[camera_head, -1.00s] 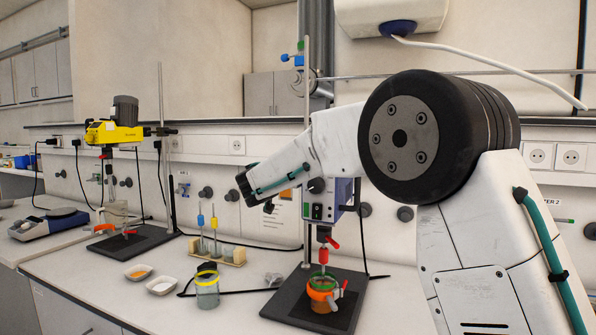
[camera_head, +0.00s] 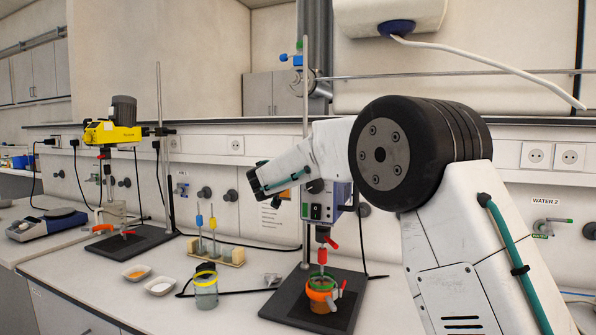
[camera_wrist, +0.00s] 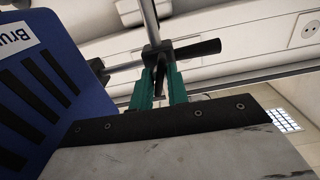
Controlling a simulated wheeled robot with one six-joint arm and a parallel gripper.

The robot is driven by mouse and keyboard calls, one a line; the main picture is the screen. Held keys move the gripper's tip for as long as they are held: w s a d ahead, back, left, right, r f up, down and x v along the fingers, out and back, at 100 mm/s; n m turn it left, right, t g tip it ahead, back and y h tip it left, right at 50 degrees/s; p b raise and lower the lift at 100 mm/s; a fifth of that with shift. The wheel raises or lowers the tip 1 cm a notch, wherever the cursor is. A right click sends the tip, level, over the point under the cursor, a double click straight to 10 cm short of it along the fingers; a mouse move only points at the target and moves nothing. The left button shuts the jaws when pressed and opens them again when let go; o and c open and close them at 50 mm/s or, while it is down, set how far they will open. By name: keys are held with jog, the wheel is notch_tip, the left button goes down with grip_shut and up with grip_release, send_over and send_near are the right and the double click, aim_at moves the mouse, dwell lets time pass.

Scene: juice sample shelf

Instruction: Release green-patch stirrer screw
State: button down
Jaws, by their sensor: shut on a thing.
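In the wrist view, my gripper (camera_wrist: 160,90) has two teal fingers shut on a slim black clamp screw (camera_wrist: 160,78). The screw hangs below a black clamp (camera_wrist: 158,55) on a metal rod (camera_wrist: 149,22). A black lever (camera_wrist: 200,49) sticks out to the right of the clamp. The blue stirrer housing (camera_wrist: 50,85) fills the left side. In the head view, the stirrer (camera_head: 327,201) with a green patch on its front panel stands on the right stand. My forearm partly covers it, and my fingers are hidden there.
Below the stirrer, an orange-banded beaker (camera_head: 321,298) with a green rim stands on the dark stand base (camera_head: 290,309). A yellow stirrer (camera_head: 111,133) stands at the left. A clear beaker (camera_head: 206,291), white dishes (camera_head: 160,287) and a small wooden rack (camera_head: 236,258) stand between them.

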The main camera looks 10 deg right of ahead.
jog(key=shift+n, duration=0.3)
jog(key=shift+r+n, duration=0.1)
jog(key=shift+n, duration=3.3)
jog(key=shift+a, duration=0.1)
jog(key=c, duration=1.3)
grip_release()
jog(key=shift+o, duration=0.2)
